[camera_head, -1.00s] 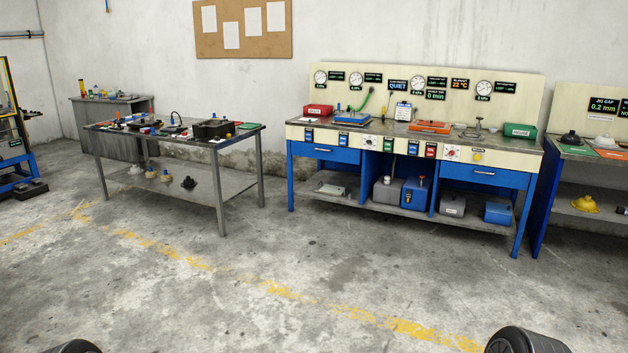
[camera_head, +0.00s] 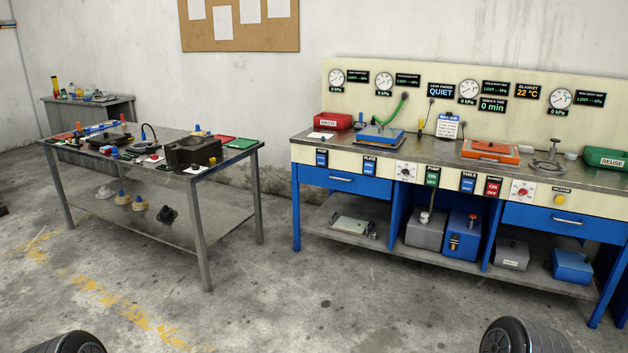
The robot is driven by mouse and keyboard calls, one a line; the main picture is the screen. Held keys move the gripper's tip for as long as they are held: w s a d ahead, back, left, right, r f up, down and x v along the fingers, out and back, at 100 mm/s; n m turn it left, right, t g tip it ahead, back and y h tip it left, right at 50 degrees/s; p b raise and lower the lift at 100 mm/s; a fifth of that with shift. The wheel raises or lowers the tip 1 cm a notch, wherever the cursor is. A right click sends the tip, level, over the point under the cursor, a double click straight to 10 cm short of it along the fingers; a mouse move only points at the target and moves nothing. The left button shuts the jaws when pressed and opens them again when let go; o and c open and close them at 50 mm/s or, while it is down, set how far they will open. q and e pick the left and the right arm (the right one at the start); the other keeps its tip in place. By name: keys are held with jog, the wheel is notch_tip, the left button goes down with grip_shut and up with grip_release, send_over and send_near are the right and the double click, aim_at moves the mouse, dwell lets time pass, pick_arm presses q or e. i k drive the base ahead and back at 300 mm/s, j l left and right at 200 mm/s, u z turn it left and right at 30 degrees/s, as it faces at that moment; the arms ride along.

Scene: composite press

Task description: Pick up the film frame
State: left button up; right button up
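I cannot tell for certain which thing is the film frame. On the blue and cream bench (camera_head: 345,155) lie a flat orange frame-like piece with a handle (camera_head: 490,151), right of the middle, and a flat blue piece (camera_head: 382,136) at the left, with a green hose above it. A pale flat plate (camera_head: 355,226) lies on the bench's lower shelf. All are some way ahead of me and small in view. Neither of my grippers shows; only dark rounded parts of mine stand at the bottom edge.
A grey metal table (camera_head: 190,182) with many small parts stands left of the bench, with a gap between them. A grey cabinet (camera_head: 118,110) is behind it. A red box (camera_head: 334,121) and green box (camera_head: 604,160) sit on the bench. The concrete floor in front is clear.

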aim_at(379, 133)
jog(key=i, duration=2.45)
jog(key=i+z, duration=0.35)
jog(key=i+j+z, duration=0.3)
jog(key=i, duration=0.2)
jog(key=i+j+z, duration=1.1)
jog(key=j+z, duration=0.15)
jog(key=i+j+z, duration=0.3)
jog(key=j, duration=0.2)
jog(key=k+l, duration=0.05)
jog(key=k, duration=0.05)
